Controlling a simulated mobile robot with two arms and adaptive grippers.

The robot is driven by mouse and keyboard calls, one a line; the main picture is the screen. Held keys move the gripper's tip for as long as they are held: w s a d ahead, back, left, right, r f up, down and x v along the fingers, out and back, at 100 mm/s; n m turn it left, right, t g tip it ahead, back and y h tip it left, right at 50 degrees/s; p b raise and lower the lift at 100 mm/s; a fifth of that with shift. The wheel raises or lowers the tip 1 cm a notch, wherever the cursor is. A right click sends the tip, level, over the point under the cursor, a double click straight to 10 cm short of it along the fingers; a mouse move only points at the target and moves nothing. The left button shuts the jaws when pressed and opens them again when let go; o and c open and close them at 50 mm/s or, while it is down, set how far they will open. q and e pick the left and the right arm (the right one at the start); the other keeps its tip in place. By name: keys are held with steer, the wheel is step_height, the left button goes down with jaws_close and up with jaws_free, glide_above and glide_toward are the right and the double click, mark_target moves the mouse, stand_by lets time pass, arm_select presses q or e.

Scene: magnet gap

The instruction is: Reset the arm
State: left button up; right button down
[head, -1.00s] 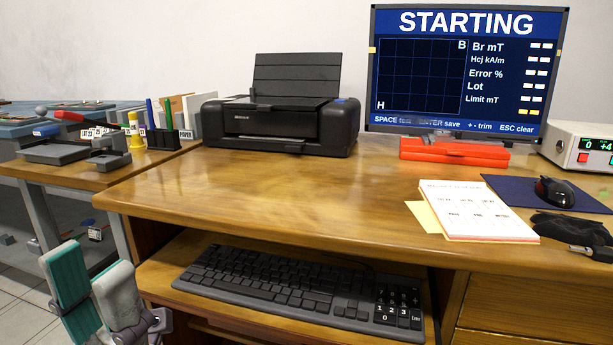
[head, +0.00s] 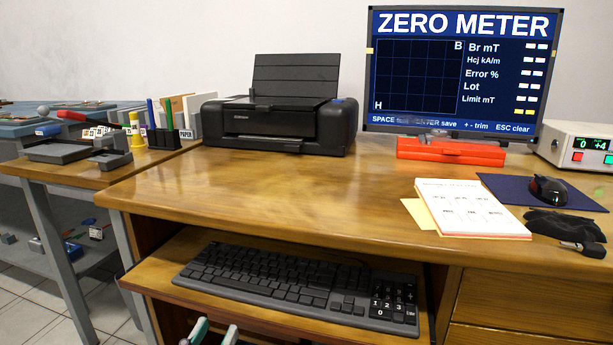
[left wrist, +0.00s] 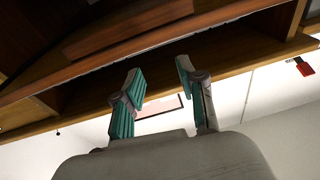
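My left gripper (head: 210,333) shows only its fingertips at the bottom edge of the head view, below the keyboard tray. In the left wrist view the left gripper (left wrist: 160,85) has its two green-padded fingers apart with nothing between them, pointing at the wooden underside of the desk. The rest of the left arm is hidden in the head view. My right gripper is in no view.
The wooden desk (head: 270,195) holds a printer (head: 280,120), a monitor (head: 462,70) reading ZERO METER, a red case (head: 450,152), a notepad (head: 470,208) and a mouse (head: 548,190). The pulled-out tray (head: 160,280) bears a keyboard (head: 300,285). A side table (head: 100,178) stands left.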

arm_select(q)
steer(key=s+a+f+g+y, duration=0.1)
steer(key=s+a+f+g, duration=0.2)
steer(key=f, duration=0.6)
steer(key=s+f+g+y, duration=0.1)
steer(key=s+f+g, duration=0.3)
steer(key=f, duration=0.5)
steer(key=s+a+f+g+y+p, duration=0.25)
steer(key=s+f+g+p, duration=0.85)
steer(key=p, duration=0.8)
steer(key=s+a+r+p, duration=0.2)
steer(key=s+p, duration=0.7)
steer(key=p, duration=0.4)
steer(key=s+a+r+p, duration=0.2)
steer(key=s+p, duration=0.8)
steer(key=p, duration=0.3)
steer(key=shift+s+n, duration=0.25)
steer(key=shift+n, duration=0.05)
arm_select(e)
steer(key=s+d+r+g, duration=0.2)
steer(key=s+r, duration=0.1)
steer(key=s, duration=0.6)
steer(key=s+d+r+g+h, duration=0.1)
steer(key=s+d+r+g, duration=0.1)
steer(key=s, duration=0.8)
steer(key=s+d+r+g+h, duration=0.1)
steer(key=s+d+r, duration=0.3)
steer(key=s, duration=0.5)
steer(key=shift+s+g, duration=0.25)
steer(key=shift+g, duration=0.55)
